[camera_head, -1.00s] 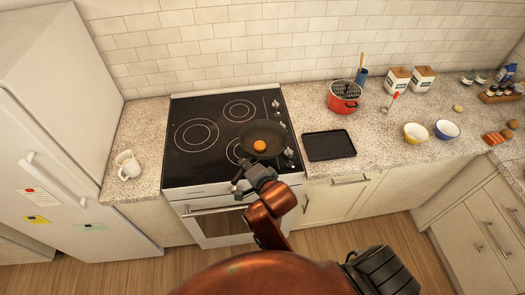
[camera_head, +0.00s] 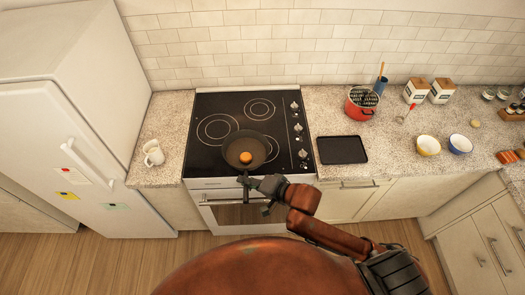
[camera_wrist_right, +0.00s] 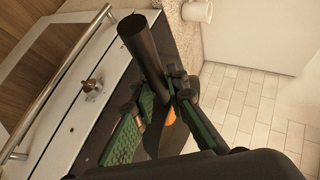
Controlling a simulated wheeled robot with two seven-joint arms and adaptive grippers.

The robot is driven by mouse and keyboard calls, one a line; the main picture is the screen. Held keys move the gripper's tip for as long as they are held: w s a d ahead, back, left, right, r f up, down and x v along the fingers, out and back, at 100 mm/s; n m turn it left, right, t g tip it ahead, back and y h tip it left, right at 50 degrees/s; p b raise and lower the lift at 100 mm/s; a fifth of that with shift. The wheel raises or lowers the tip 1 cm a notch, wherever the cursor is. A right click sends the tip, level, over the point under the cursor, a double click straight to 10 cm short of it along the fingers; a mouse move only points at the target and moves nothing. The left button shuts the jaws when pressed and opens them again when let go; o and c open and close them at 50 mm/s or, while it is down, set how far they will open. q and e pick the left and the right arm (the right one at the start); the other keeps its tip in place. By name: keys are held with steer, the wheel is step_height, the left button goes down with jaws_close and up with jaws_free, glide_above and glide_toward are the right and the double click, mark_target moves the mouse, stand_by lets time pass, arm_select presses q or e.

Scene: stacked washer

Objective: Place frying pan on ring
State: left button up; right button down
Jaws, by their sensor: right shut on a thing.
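The dark round frying pan (camera_head: 236,161) is over the front right of the black cooktop (camera_head: 200,160), with an orange round thing (camera_head: 246,157) in it. I cannot tell whether its base touches the glass. My right gripper (camera_head: 246,184) is shut on the pan's handle at the cooktop's front edge. In the right wrist view, the black handle (camera_wrist_right: 140,42) runs between the green-padded fingers of the right gripper (camera_wrist_right: 160,100). My left gripper is out of view.
Knobs (camera_head: 299,128) line the cooktop's right side. A black tray (camera_head: 342,149) and a red pot (camera_head: 361,106) stand on the counter to the right. A white mug (camera_head: 153,155) stands left of the cooktop. The oven handle (camera_head: 220,202) runs below the front edge.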

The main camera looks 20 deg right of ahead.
steer(key=shift+w+d+f+p, duration=0.15)
steer(key=shift+w+d+f, duration=1.5)
steer(key=shift+f, duration=0.5)
steer(key=shift+w+d+f+p, duration=0.15)
steer(key=shift+w+d+f, duration=1.5)
steer(key=shift+f, duration=0.45)
steer(key=shift+w+d+f+p, duration=0.15)
steer(key=shift+w+d+f, duration=1.45)
steer(key=shift+f, duration=0.55)
steer(key=c, duration=2.4)
jaws_free()
steer(key=shift+f, duration=0.2)
steer(key=shift+o, duration=1)
steer(key=shift+s+r, duration=0.1)
steer(key=v, duration=1.2)
